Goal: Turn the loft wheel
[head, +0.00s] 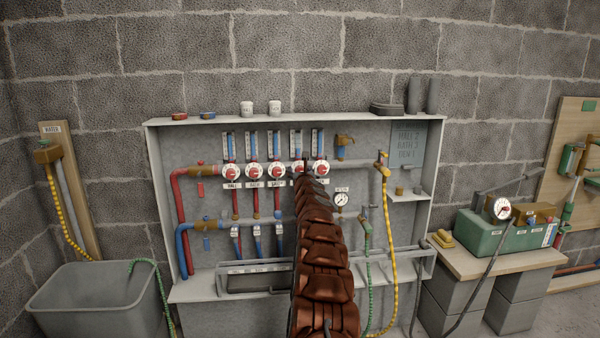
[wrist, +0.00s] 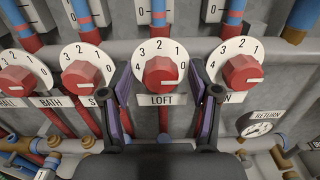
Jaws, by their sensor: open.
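The loft wheel is a red knob (wrist: 159,72) on a white dial marked 3, 2, 1, 0, with a LOFT label below it in the wrist view. Its white mark lies toward the lower right, on the side of the 0. My gripper (wrist: 162,90) is open, with one dark finger to the left of the wheel and one to the right. A gap shows between each finger and the red knob, so I see no contact. In the head view the loft wheel (head: 298,167) is fourth from the left, partly hidden by my arm.
Blue and red pipes run above and below. A return gauge (wrist: 257,129) sits lower right. A grey tray (head: 255,281) runs along the panel below.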

